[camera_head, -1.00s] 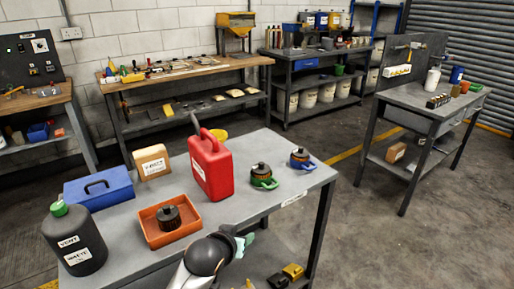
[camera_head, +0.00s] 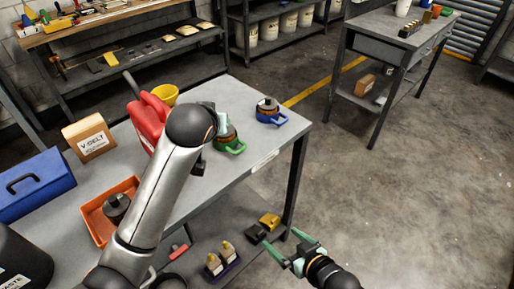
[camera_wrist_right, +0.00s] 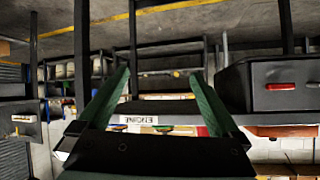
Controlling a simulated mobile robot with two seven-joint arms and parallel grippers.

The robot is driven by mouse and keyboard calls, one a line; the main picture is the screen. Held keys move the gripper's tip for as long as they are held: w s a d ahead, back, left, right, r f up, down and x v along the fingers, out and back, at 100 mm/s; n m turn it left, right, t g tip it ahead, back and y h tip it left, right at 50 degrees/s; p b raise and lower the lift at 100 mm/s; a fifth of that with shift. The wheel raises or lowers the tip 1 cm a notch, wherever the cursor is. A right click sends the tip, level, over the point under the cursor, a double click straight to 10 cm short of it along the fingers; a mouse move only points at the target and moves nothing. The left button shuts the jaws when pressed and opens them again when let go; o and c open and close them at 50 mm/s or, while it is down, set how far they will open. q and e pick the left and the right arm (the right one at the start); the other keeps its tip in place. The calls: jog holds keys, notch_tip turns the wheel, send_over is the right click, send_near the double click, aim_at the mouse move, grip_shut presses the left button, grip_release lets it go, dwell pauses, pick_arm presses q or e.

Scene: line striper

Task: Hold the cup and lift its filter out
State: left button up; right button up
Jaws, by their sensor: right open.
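A green cup (camera_head: 230,146) with a side handle and a dark filter part on top stands near the bench's right side. A similar blue cup (camera_head: 270,113) stands behind it, near the far right corner. My left arm reaches over the bench, and its gripper (camera_head: 216,122) is at the green cup. The wrist hides most of that gripper, so its grip does not show. My right gripper (camera_head: 285,244) is open and empty, off the bench's right edge. Its spread fingers also show in the right wrist view (camera_wrist_right: 160,76).
The grey bench (camera_head: 208,194) also holds a red can (camera_head: 148,118), yellow bowl (camera_head: 164,94), orange tray (camera_head: 92,212) with a dark part, cardboard box (camera_head: 89,138) and blue toolbox (camera_head: 35,185). Its lower shelf holds small items. The floor to the right is clear.

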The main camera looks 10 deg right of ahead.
jog(key=w+a+r+n+y, duration=0.2)
jog(key=w+a+r, duration=0.2)
jog(key=w+r, duration=0.45)
jog(key=n+y, duration=0.1)
jog(key=n, duration=0.1)
send_near(233, 144)
jog(key=x, duration=1)
jog(key=shift+w, duration=0.15)
jog(key=shift+c, duration=0.2)
